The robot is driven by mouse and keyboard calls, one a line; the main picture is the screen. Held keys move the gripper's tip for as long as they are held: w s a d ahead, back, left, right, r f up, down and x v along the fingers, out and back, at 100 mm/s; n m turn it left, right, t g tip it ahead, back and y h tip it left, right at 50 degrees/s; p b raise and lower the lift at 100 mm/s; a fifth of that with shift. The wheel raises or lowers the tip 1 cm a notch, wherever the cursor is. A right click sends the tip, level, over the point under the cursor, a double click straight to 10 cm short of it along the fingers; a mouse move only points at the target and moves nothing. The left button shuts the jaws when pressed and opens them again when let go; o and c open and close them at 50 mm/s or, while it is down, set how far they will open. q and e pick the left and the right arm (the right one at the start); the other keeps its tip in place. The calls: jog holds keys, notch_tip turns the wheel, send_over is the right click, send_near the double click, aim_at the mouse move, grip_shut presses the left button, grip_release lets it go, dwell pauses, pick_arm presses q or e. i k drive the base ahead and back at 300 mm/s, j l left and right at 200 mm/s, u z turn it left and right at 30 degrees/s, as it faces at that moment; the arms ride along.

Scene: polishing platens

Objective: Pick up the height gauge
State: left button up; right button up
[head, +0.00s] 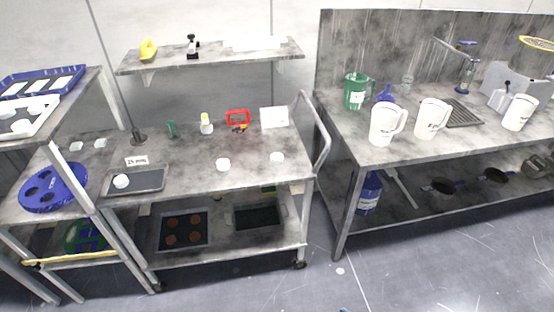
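No gripper of mine shows in the head view. A small black upright device on a pale base (193,47) stands on the wall shelf; it could be the height gauge, but it is too small to be sure. A thin dark rod on a round dark base (139,139) stands at the back left of the steel cart; I cannot tell what it is. Nothing is seen touching either one.
The wall shelf (262,57) also holds a yellow object (148,49). The cart (247,178) bears a tray (150,180), white pucks and small items, with clear room in its middle. A bench (440,155) with white jugs (384,126) stands right. A blue disc (52,188) lies left.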

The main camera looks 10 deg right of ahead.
aim_at(193, 44)
jog(key=u, duration=0.4)
jog(key=i+u, duration=0.3)
jog(key=i+l+u, duration=0.3)
jog(key=i, duration=0.15)
jog(key=i+l+u, duration=0.1)
jog(key=i+u, duration=0.2)
jog(key=i, duration=0.05)
